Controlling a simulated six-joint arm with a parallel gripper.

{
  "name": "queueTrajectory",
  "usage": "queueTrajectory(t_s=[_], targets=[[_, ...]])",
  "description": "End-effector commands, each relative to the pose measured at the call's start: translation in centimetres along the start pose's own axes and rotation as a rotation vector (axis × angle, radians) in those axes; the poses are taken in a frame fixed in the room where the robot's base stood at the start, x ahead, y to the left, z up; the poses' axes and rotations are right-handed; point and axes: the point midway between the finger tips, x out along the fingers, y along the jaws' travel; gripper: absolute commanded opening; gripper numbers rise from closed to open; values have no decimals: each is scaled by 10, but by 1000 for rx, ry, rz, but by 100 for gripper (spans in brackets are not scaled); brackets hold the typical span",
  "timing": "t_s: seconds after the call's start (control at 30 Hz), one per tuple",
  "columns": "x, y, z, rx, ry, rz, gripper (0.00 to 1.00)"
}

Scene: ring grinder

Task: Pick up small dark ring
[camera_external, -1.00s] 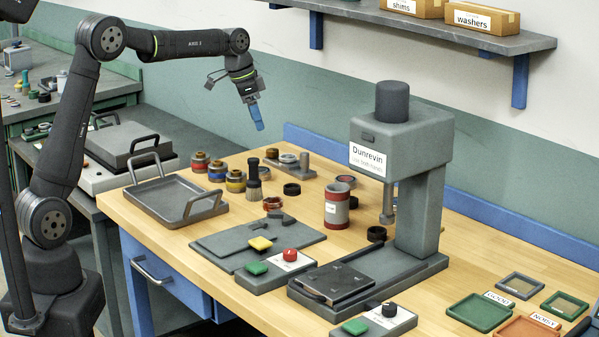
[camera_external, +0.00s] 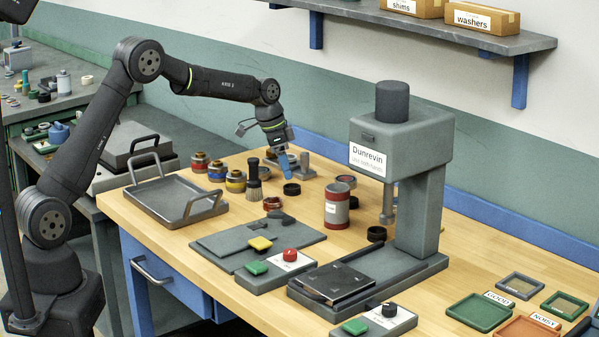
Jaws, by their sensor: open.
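A small dark ring (camera_external: 292,189) lies on the wooden bench, right of the brush and left of the red and grey can. A second dark ring (camera_external: 376,234) lies beside the grey press, close to its column. I cannot tell from this view which of them is smaller. My gripper (camera_external: 285,168) points down with its blue fingers just above and behind the first ring, apart from it as far as I can see. The fingers look narrow from this side, and nothing shows between them.
The grey Dunrevin press (camera_external: 420,200) stands to the right. The red and grey can (camera_external: 337,205), the brush (camera_external: 254,180), several coloured jars and a grey block (camera_external: 305,163) stand around my gripper. A grey tray (camera_external: 150,205) is at the left. Bare wood lies in front of the first ring.

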Motion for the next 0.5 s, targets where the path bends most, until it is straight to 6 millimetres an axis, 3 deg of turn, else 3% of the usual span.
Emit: queueTrajectory(t_s=[0.23, 0.5], targets=[[15, 0, 0, 0, -1, 1, 68], [53, -1, 0, 0, 0, -1, 68]])
